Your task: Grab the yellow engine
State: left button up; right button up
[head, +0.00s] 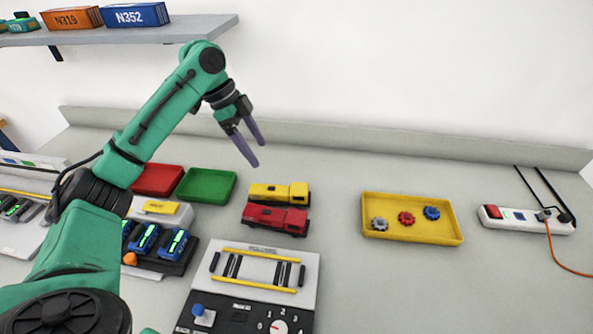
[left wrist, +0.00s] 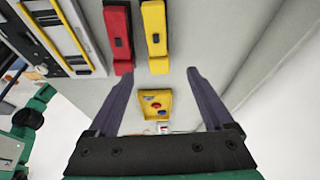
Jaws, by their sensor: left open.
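The yellow engine (head: 278,193) lies on the grey bench right behind the red engine (head: 275,219). In the left wrist view the yellow engine (left wrist: 156,35) stands upright in the picture, to the right of the red engine (left wrist: 118,35), with a narrow gap between them. My left gripper (head: 258,154) is open and empty, with its purple fingers pointing down above and behind the yellow engine, apart from it. In the left wrist view the fingertips (left wrist: 161,72) lie on either side of the line of the yellow engine's near end. My right gripper is not in view.
A yellow tray (head: 412,236) with three small gears stands to the right. Green (head: 207,184) and red (head: 158,179) trays stand to the left. A control panel with yellow rails (head: 262,255) lies in front. A power strip (head: 526,219) is far right. Bench between the engines and yellow tray is clear.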

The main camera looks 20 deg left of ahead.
pick_arm(q)
jog(key=p, duration=0.1)
send_near(279, 189)
jog(key=shift+s+d+f, duration=0.3)
jog(key=shift+d+f, duration=0.05)
jog(key=shift+d, duration=0.1)
jog(key=x, duration=0.2)
jog(key=p+x, duration=0.1)
jog(key=x, duration=0.2)
jog(key=p+x, duration=0.1)
jog(key=x, duration=0.1)
jog(key=shift+w+a+f, duration=0.2)
jog(key=shift+w+f, duration=0.05)
jog(key=shift+w, duration=0.15)
jog(key=shift+d+f, duration=0.1)
jog(key=shift+f, duration=0.35)
grip_shut()
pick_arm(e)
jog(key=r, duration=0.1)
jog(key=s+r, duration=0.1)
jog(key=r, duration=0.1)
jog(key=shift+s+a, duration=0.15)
